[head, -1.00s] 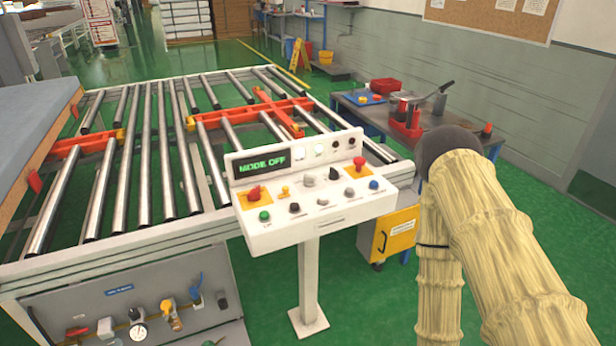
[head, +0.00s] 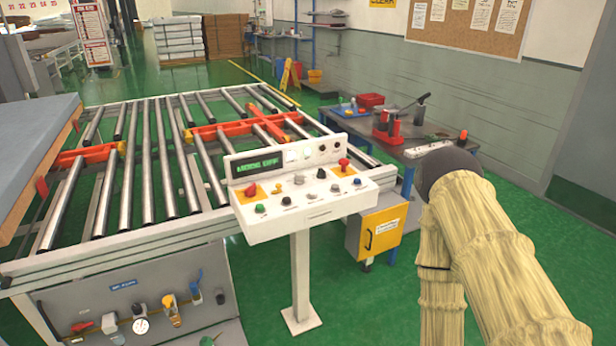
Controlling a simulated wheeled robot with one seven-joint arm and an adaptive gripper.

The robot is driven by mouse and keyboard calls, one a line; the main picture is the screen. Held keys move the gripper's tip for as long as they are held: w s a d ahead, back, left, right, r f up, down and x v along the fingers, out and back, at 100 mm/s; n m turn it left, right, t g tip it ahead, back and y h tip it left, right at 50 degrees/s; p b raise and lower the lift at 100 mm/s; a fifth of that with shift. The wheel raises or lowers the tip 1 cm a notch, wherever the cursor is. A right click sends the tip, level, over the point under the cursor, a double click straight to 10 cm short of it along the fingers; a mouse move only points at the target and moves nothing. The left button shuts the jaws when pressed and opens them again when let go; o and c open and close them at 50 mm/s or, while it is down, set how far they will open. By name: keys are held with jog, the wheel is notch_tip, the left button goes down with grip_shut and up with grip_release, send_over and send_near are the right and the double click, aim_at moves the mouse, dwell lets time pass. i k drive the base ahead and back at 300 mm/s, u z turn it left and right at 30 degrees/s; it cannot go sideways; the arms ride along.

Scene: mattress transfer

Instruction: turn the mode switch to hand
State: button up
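The white control console (head: 310,207) stands on a single post in front of the roller table. Its display (head: 258,164) shows green text that looks like MODE OFF, blurred now. Several knobs and buttons sit on the sloped face, including a grey selector knob (head: 299,180) near the middle. The labels are too small to read, so I cannot tell for sure which knob is the mode switch. My arm, in a beige sleeve, rises at the right, apart from the console. My gripper is not in view.
The roller table (head: 130,240) with orange arms lies behind and left of the console, with a mattress-like slab (head: 35,150) at far left. A yellow cabinet (head: 378,232) stands right of the post, below a tool table (head: 350,125). Green floor is open in front.

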aim_at(299, 178)
jog(key=z, duration=1.05)
jog(key=i, duration=0.85)
jog(key=u, duration=1.55)
